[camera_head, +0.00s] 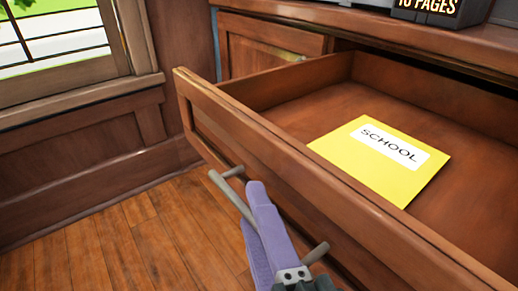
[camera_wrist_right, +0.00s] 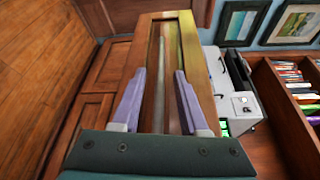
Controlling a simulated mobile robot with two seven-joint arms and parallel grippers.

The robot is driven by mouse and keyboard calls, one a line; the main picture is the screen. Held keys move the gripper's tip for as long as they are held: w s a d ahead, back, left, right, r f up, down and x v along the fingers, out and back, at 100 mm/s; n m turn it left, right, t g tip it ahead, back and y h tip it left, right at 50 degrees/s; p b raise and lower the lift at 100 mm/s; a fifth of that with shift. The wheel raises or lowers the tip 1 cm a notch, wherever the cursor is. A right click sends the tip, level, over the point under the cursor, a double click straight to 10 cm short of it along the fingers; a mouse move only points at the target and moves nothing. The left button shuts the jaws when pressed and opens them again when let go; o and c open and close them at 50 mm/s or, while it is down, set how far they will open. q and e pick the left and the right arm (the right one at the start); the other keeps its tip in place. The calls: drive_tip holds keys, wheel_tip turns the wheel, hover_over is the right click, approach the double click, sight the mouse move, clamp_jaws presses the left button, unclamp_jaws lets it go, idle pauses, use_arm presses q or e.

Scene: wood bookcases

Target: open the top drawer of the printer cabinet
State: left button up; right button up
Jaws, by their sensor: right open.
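The wooden top drawer (camera_head: 270,155) of the cabinet (camera_head: 330,22) stands pulled well out, its inside showing. Its grey bar handle (camera_head: 228,193) is on the front panel, with its middle partly hidden by my fingers. My right gripper (camera_head: 257,205) has purple fingers at the handle. In the right wrist view its fingers (camera_wrist_right: 160,78) are apart, one on each side of the handle bar (camera_wrist_right: 160,95). I cannot tell whether they touch it. My left gripper is in neither view.
A yellow folder (camera_head: 385,160) labelled SCHOOL lies in the drawer. A cabinet door (camera_head: 265,58) is behind the drawer's far end. A window (camera_head: 55,40) and panelled wall are at left, with bare wood floor (camera_head: 130,240) below. A bookcase (camera_wrist_right: 285,100) shows in the wrist view.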

drive_tip(key=p+v, duration=0.2)
drive_tip(key=v, duration=0.8)
drive_tip(key=shift+r, duration=0.1)
